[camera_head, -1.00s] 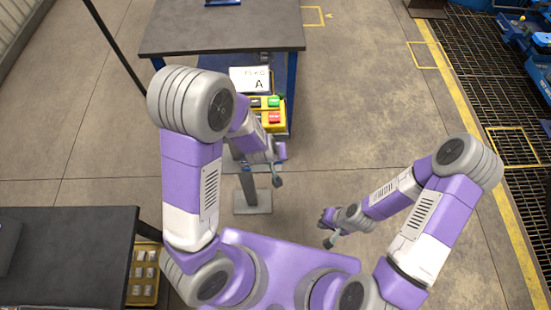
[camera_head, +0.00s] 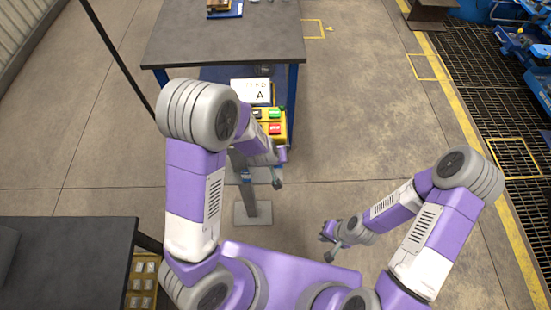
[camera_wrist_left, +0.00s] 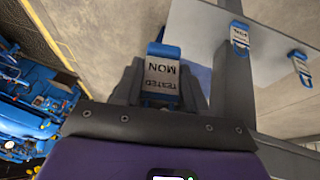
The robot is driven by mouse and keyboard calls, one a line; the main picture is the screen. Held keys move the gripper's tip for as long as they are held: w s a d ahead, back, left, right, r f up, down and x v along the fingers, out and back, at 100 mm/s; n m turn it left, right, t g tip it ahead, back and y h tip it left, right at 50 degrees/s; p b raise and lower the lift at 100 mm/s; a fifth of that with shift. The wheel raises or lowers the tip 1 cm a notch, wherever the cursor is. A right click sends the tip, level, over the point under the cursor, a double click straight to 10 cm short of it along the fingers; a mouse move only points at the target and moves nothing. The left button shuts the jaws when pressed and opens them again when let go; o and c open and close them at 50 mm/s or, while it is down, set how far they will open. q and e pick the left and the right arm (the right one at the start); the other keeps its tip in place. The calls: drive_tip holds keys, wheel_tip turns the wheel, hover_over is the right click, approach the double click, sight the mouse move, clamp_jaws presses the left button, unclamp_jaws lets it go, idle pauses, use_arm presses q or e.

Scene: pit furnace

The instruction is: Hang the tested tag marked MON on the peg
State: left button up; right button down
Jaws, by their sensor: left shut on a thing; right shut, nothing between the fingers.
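The tag marked TESTED MON (camera_wrist_left: 165,80), white with blue ends, is between the fingers of my left gripper (camera_wrist_left: 160,92) in the left wrist view; its lettering is upside down there. My left gripper (camera_head: 278,180) is small in the head view, beside the grey post, and the tag cannot be made out there. Two similar tags (camera_wrist_left: 240,37) (camera_wrist_left: 301,68) hang at a pale panel (camera_wrist_left: 205,30) to the right in the wrist view. I cannot make out a bare peg. My right gripper (camera_head: 328,246) is shut and empty over the floor.
A dark-topped table (camera_head: 225,42) stands ahead, with a yellow button box (camera_head: 283,119) and a sign marked A (camera_head: 251,91) at its front. A grey post stands on a floor plate (camera_head: 253,213). Another dark table (camera_head: 70,260) is at left.

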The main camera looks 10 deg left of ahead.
use_arm(q)
drive_tip(key=o, duration=1.1)
drive_tip(key=p+v, duration=0.3)
drive_tip(key=v, duration=0.4)
drive_tip(key=shift+s+r, duration=0.1)
drive_tip(key=shift+r, duration=0.2)
drive_tip(key=s+d+f+g+h, duration=0.1)
drive_tip(key=s+f, duration=0.4)
drive_tip(key=f, duration=0.1)
drive_tip(key=s+f+g+h, duration=0.1)
drive_tip(key=s+f+g, duration=0.1)
drive_tip(key=s+f, duration=0.2)
drive_tip(key=s+d+f+m+g+h+b, duration=0.1)
drive_tip(key=s+f, duration=0.4)
drive_tip(key=f, duration=0.2)
drive_tip(key=shift+s+d+f, duration=0.3)
drive_tip(key=shift+d+f, duration=0.05)
